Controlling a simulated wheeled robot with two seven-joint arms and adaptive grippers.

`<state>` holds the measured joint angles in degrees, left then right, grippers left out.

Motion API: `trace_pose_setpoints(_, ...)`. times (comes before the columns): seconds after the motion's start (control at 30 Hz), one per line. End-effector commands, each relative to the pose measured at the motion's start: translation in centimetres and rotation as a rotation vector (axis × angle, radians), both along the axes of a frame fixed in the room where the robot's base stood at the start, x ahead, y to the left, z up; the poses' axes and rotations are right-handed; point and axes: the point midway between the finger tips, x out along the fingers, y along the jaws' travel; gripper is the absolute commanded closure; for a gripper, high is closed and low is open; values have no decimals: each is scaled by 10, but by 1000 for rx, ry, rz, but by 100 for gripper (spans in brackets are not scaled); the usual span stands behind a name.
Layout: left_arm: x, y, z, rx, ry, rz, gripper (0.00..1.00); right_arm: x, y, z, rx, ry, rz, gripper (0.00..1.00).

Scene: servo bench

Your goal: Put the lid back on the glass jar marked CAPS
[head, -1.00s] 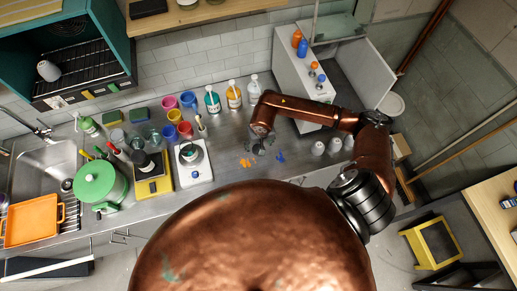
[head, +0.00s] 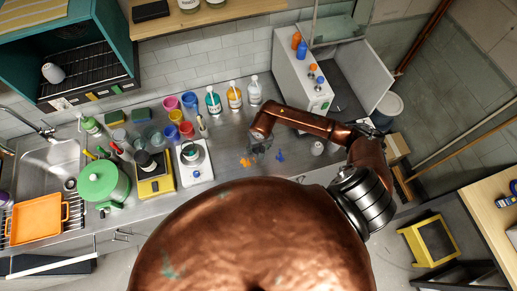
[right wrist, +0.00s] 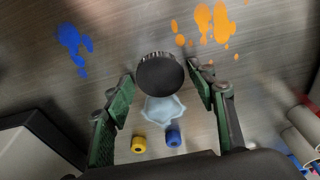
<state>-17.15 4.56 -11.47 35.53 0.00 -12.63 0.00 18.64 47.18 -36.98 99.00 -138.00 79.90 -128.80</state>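My right gripper (right wrist: 163,70) points down over the steel bench, with its green fingers on either side of a round dark grey lid (right wrist: 160,73). The fingers appear closed on the lid, though contact on the right side is hard to make out. In the head view the right gripper (head: 259,140) is small and the lid is not clear. Below the lid in the right wrist view is a pale, translucent shape (right wrist: 163,109), possibly the glass jar; no CAPS marking is readable. A yellow cap (right wrist: 138,145) and a blue cap (right wrist: 173,138) show beside it. My left gripper is not in view.
Orange splashes (head: 246,162) and blue splashes (head: 280,155) mark the bench near the gripper. A white scale (head: 195,172), coloured cups and bottles stand to the left. A white cabinet (head: 300,80) stands behind right. A pale cylinder (head: 317,148) stands right of the splashes.

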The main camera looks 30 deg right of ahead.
Motion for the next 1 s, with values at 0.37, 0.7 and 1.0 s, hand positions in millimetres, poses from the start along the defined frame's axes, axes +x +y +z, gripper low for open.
trace_pose_setpoints(0.37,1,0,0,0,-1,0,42,0,0,0,0,0,0,66)
trace_pose_setpoints(0.7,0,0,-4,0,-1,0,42,1,0,6,-1,-3,2,66)
trace_pose_setpoints(1.0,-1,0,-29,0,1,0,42,-18,10,54,-1,-5,7,66)
